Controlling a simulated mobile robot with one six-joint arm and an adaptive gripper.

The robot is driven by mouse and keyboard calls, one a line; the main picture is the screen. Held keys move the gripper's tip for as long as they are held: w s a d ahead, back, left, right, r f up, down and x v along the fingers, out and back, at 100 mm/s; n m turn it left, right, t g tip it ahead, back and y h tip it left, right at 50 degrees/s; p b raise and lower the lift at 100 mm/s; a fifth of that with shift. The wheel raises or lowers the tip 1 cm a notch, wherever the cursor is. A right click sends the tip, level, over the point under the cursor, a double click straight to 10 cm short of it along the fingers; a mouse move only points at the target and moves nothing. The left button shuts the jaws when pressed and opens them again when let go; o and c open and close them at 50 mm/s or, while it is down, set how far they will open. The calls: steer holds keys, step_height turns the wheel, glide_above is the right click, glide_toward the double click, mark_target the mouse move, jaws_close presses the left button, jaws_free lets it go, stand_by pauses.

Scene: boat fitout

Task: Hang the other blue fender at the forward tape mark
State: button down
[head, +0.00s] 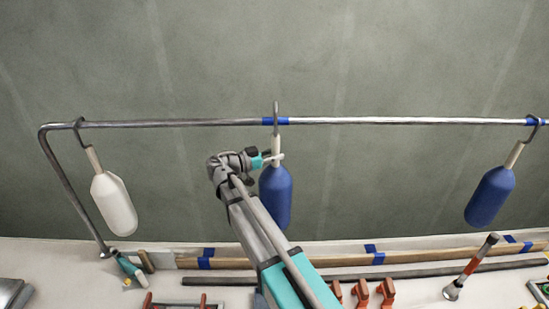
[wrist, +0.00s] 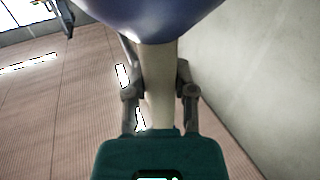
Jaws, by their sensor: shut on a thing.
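A blue fender (head: 276,196) hangs upright below the rail (head: 400,121), in front of a blue tape mark (head: 269,121). My gripper (head: 275,158) is shut on its pale neck (wrist: 159,75); in the wrist view the fingers lie on both sides of the neck, with the blue body (wrist: 150,14) above. The fender's grey hook (head: 276,106) reaches well above the rail at the tape; I cannot tell whether it is around the rail or touching it. Another blue fender (head: 490,196) hangs by its hook at the right tape mark (head: 538,121).
A white fender (head: 114,204) hangs near the rail's left bend. Below stand a red-and-grey post-like tool (head: 470,268), orange clamps (head: 385,292), a dark bar (head: 430,271) and a wooden strip (head: 330,260) with blue tape. The rail between the blue fenders is clear.

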steer(key=shift+w, duration=0.55)
steer(key=shift+f+b, duration=1.55)
steer(key=shift+b, duration=0.05)
steer(key=shift+c, duration=1.8)
jaws_free()
steer(key=shift+s+a, duration=0.1)
steer(key=shift+a, duration=0.05)
steer(key=v, duration=1.1)
steer(key=shift+a, duration=0.35)
steer(key=shift+s, duration=0.15)
